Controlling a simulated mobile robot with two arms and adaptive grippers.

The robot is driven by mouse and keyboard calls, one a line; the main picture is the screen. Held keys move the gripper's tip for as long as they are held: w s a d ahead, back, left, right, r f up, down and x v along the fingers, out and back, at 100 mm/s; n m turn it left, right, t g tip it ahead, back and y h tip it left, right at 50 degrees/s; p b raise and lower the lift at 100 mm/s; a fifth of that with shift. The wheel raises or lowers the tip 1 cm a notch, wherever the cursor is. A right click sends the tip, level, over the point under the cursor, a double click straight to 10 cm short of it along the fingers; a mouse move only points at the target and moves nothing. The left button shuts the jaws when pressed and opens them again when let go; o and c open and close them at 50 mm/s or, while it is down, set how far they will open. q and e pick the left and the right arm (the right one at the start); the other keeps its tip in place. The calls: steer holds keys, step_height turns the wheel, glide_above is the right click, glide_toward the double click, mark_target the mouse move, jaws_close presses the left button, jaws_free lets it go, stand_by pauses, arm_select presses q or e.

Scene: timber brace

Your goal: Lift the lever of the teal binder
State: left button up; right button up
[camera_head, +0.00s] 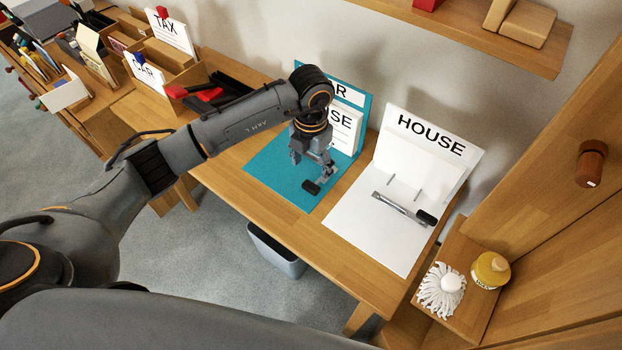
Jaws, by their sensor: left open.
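The teal binder (268,166) lies open on the desk, its back cover standing up behind with a white label that my arm partly covers. Its metal lever ends in a black tip (311,187) near the front of the cover. My left gripper (318,172) is open, pointing down over the lever mechanism, close to the black tip. I cannot tell whether it touches the lever. The gripper hides most of the mechanism and some papers behind it. My right gripper is not in view.
A white open binder (350,222) labelled HOUSE stands to the right with its own lever (404,208). A wooden organiser (185,78) with TAX and CAR cards is at the back left. A grey bin (276,252) stands below the desk. A brush (441,290) and yellow jar (490,270) sit at the right.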

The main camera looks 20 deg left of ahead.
mark_target(311, 185)
arm_select(q)
step_height(311, 185, down, 7)
steer(key=shift+f+p, duration=0.1)
steer(key=shift+p, duration=0.2)
jaws_close()
stand_by(0.3)
